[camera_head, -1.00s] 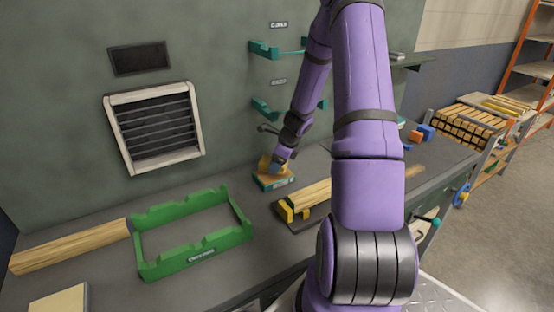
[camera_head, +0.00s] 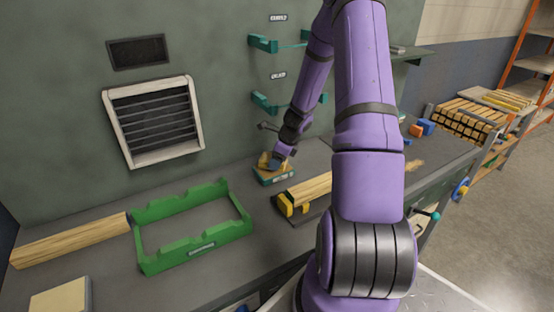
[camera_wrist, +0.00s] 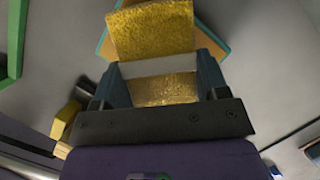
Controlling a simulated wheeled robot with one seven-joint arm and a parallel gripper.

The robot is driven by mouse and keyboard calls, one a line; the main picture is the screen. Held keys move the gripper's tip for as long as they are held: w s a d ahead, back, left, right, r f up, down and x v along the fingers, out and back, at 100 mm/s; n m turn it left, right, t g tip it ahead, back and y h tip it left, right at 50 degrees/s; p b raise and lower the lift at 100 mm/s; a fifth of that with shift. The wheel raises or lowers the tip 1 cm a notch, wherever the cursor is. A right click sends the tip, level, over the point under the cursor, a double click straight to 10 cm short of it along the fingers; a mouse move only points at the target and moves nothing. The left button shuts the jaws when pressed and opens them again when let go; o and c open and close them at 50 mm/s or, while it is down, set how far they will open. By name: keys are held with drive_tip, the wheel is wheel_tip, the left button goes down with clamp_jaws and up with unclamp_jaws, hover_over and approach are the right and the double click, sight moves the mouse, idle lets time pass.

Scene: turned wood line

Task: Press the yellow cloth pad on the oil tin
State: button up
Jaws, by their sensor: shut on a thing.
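The yellow cloth pad (camera_wrist: 152,30) is between the fingers of my gripper (camera_wrist: 165,82) in the wrist view. My gripper also shows in the head view (camera_head: 276,163), shut on the pad, with a bit of the pad (camera_head: 264,159) visible beside it. The oil tin (camera_head: 273,178) is a low teal-sided tray with an orange-tan top, on the bench near the wall. The pad is right over the tin; its far part covers much of the tin (camera_wrist: 222,40) in the wrist view. I cannot tell whether the pad touches the tin's surface.
A green cradle frame (camera_head: 150,263) stands to the left on the bench, with a wooden spindle blank (camera_head: 72,243) beyond it. A wooden piece in a dark holder with yellow ends (camera_head: 286,206) lies close to the tin's right. Teal wall brackets (camera_head: 264,44) are above.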

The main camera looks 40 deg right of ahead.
drive_tip(key=shift+f, duration=0.55)
idle(1.3)
drive_tip(key=shift+r, duration=0.15)
